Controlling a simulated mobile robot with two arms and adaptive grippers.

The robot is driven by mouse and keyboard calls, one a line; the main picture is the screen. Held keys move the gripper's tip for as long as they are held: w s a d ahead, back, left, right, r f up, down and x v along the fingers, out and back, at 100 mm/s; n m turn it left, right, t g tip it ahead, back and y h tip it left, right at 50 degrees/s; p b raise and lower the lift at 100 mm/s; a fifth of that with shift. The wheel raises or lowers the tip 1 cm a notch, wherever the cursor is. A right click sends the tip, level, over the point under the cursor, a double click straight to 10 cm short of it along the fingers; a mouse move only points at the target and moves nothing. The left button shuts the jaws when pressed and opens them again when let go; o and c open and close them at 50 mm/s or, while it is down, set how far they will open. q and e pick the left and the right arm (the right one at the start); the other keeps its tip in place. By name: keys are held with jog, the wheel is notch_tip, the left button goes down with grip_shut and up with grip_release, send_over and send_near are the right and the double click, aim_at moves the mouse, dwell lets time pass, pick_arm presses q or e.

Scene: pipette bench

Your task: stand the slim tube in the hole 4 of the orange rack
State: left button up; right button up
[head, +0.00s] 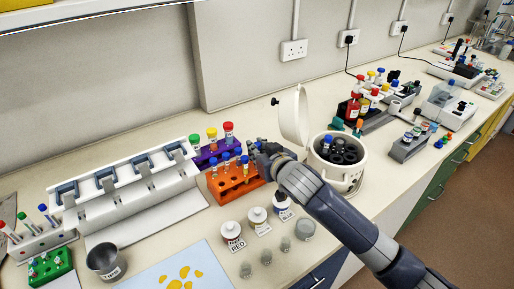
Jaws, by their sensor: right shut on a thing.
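The orange rack (228,190) stands on the bench left of centre, in front of a purple rack (204,158). Several blue-capped tubes (226,165) stand in the orange rack. My right gripper (259,153) is at the right end of the orange rack, at about the height of the tube caps. It is shut on a thin tube, mostly hidden by the fingers and wrist; I cannot tell whether the tube is in a hole or above one. The hole numbers are too small to read. My left gripper is not in view.
An open white centrifuge (345,180) stands close to my right arm, its lid raised. Labelled jars (231,232) and small glass vials stand in front of the rack. A white pipette stand (130,200) is at the left. A blue mat (180,272) lies in front.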

jog(key=shift+f, duration=0.2)
jog(key=shift+w+d, duration=0.1)
jog(key=shift+f, duration=0.3)
jog(key=shift+f+b, duration=0.5)
jog(key=shift+f, duration=0.25)
jog(key=shift+f, duration=0.15)
